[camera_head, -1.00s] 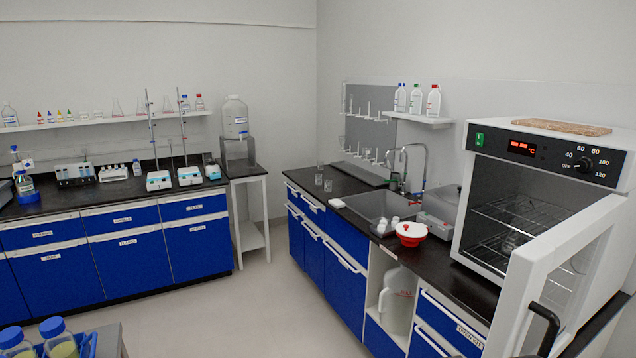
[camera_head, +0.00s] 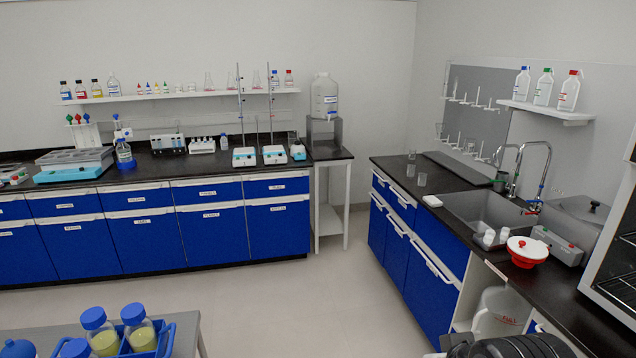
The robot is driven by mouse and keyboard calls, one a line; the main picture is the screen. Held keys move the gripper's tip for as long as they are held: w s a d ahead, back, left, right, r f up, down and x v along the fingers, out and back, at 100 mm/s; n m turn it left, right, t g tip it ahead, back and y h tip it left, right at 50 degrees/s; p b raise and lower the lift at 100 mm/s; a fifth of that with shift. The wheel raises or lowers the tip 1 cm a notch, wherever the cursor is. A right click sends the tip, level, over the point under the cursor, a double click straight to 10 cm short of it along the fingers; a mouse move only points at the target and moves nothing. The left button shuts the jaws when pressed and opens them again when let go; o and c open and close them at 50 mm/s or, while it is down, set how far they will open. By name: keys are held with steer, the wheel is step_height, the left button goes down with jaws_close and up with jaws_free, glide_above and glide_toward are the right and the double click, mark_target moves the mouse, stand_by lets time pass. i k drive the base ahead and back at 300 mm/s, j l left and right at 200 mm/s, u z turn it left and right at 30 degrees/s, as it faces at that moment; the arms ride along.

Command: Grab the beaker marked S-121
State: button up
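No marking S-121 can be read on any vessel. Two small clear glass vessels that look like beakers stand on the dark sink counter: a rear one (camera_head: 411,156) and a nearer one (camera_head: 422,180), apart from each other. Small whitish cups (camera_head: 489,237) sit by the near edge of the sink, too small to identify. Glassware also hangs on the drying rack (camera_head: 476,112) behind the sink. My gripper's fingers do not show. A dark ribbed shape at the bottom right edge is cut off, and I cannot tell what it is.
Clear floor (camera_head: 290,300) lies between the left blue bench (camera_head: 130,235) and the sink counter (camera_head: 440,195). A grey table with a blue rack (camera_head: 172,330) of blue-capped bottles stands at bottom left. A red-and-white bowl (camera_head: 527,252) is near the sink.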

mark_target(411, 168)
steer(key=i+j+u, duration=0.1)
steer(key=i, duration=1)
steer(key=i+j+u, duration=0.1)
steer(key=i, duration=1)
steer(key=i+j+z, duration=0.1)
steer(key=i+z, duration=0.4)
steer(key=i+j+z, duration=0.25)
steer(key=z, duration=0.25)
steer(key=i+j+z, duration=0.6)
steer(key=j+z, duration=0.35)
steer(key=i+j+z, duration=0.15)
steer(key=j+z, duration=0.7)
steer(key=j, duration=0.35)
steer(key=i, duration=0.05)
